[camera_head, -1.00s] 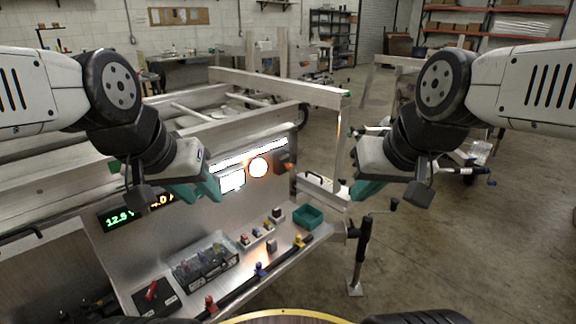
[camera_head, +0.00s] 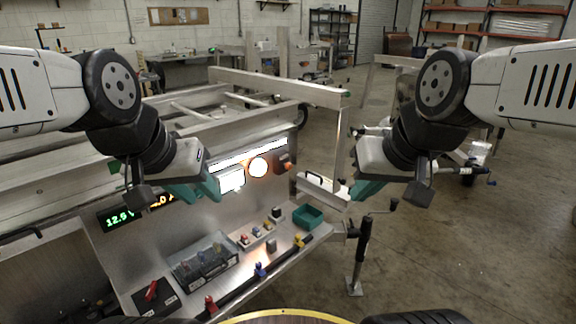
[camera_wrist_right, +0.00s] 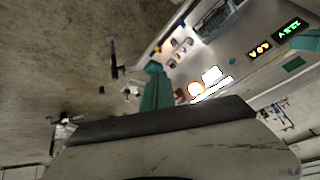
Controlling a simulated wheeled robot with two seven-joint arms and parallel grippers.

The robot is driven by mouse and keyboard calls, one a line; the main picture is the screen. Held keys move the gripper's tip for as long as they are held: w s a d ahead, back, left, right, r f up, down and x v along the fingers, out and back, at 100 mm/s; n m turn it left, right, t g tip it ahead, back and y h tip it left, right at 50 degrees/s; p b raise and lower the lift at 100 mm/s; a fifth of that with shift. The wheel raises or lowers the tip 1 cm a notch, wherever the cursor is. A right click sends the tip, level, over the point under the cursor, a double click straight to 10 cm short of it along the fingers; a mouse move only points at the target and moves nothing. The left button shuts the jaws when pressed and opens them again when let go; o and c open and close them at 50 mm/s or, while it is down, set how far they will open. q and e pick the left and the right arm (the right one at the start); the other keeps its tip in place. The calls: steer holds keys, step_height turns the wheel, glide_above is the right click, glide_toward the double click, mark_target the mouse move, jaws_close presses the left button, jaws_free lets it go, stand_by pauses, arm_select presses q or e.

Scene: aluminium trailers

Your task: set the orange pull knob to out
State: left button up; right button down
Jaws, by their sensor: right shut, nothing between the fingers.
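The orange pull knob (camera_head: 287,167) shows as a small orange-red spot on a dark block at the right end of the upright metal panel (camera_head: 190,222). It is too small to tell whether it is in or out. My right gripper (camera_head: 362,190) has teal fingers and is shut and empty, to the right of the knob and apart from it. Its closed fingers (camera_wrist_right: 156,88) also show in the right wrist view. My left gripper (camera_head: 205,190) hangs in front of the panel, left of the knob. Its teal fingers overlap in view, so its opening is unclear.
A lit round lamp (camera_head: 258,167) and white lit square (camera_head: 232,181) sit left of the knob. Below are a teal bin (camera_head: 308,216), a clear-covered box (camera_head: 204,262) and coloured clamps on a shelf. A jack post (camera_head: 361,255) stands at the right.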

mark_target(291, 167)
steer(key=c, duration=1.7)
jaws_free()
steer(key=shift+w+a, duration=0.1)
steer(key=o, duration=0.5)
steer(key=shift+w+a+f+m+g+y, duration=0.25)
steer(key=shift+w+a+m+g+y, duration=0.35)
steer(key=shift+w+a, duration=0.5)
steer(key=w+a+f+m+y, duration=0.2)
steer(key=w+a+m+y, duration=0.15)
steer(key=w, duration=0.45)
steer(key=w+a+f+m+g+y, duration=0.1)
steer(key=w+a+f+m+y, duration=0.15)
steer(key=w+a+m, duration=0.4)
steer(key=w+a+f+m+y, duration=0.1)
steer(key=w+f+m+y, duration=0.15)
steer(key=w, duration=0.65)
steer(key=w+d+f+m+t, duration=0.45)
steer(key=w+f+m, duration=0.35)
steer(key=w, duration=0.2)
steer(key=w+d+f+m+t, duration=0.4)
steer(key=w+f+m+t, duration=0.1)
steer(key=w+f+m, duration=0.45)
steer(key=shift+n, duration=0.5)
steer(key=x, duration=0.7)
steer(key=shift+w+r, duration=0.25)
steer(key=shift+r, duration=0.15)
